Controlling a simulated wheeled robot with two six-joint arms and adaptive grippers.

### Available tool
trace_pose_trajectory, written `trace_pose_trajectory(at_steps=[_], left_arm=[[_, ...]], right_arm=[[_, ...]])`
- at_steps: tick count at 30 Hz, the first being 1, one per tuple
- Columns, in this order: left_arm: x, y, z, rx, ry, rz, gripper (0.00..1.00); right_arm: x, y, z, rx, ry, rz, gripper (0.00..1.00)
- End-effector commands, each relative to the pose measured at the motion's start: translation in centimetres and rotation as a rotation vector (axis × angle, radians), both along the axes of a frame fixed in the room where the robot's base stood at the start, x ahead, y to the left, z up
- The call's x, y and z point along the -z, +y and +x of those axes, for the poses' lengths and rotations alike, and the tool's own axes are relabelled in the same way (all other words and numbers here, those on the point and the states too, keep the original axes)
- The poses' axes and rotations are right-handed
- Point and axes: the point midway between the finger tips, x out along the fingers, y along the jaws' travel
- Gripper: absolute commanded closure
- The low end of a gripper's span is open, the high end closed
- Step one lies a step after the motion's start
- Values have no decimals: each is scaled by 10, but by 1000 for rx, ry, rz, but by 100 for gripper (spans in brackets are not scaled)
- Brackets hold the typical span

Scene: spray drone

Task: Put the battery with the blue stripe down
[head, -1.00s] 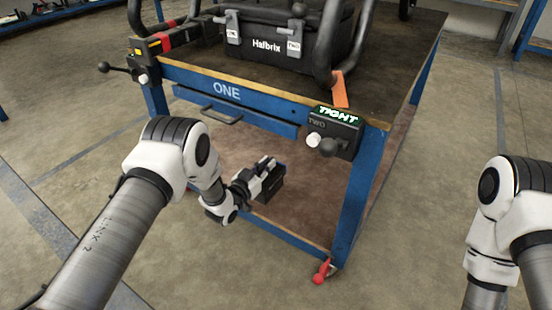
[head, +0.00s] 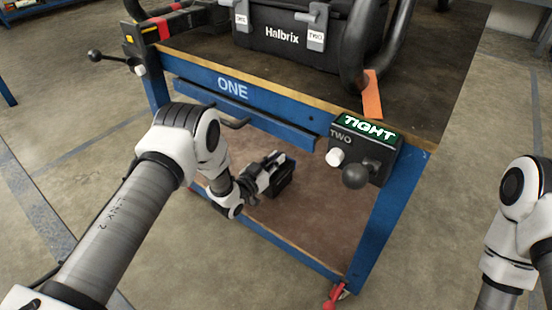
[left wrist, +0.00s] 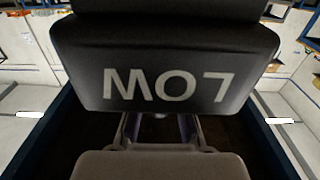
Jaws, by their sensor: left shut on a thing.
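My left gripper (head: 266,177) is shut on a dark block-shaped battery (head: 283,178), under the bench top and above the brown lower shelf (head: 300,230). In the left wrist view the battery (left wrist: 165,62) fills the upper middle, with "LOW" upside down on its face. I cannot make out a blue stripe for certain. The head view does not show whether the battery touches the shelf. My right gripper is out of view; only part of that arm shows at the right edge.
The blue bench front (head: 233,92) reads "ONE". A control box (head: 365,155) reading "TIGHT" and "TWO", with a black knob, hangs at its right corner. A black Halbrix case (head: 285,35) stands on top. The lower shelf's visible front part is clear.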

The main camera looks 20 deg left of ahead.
Motion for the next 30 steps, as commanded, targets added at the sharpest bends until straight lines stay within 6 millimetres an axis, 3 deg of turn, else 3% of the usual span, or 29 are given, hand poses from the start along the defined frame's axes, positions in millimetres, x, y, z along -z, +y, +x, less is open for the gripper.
trace_pose_trajectory(at_steps=[1, 3, 4, 16, 24, 30], left_arm=[[0, 0, 1, 0, -6, -1, 100], [1, 0, 0, 0, 0, 0, 68], [1, 0, 0, 0, 0, 0, 61], [-3, 2, -6, 0, 2, 0, 61], [-7, 25, -66, -3, 6, -1, 61], [-4, 38, -104, 0, 2, 0, 61]], right_arm=[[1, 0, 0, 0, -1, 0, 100], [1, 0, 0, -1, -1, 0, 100], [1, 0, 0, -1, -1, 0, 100], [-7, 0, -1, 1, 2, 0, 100], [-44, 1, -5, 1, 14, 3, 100], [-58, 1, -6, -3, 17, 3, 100]])
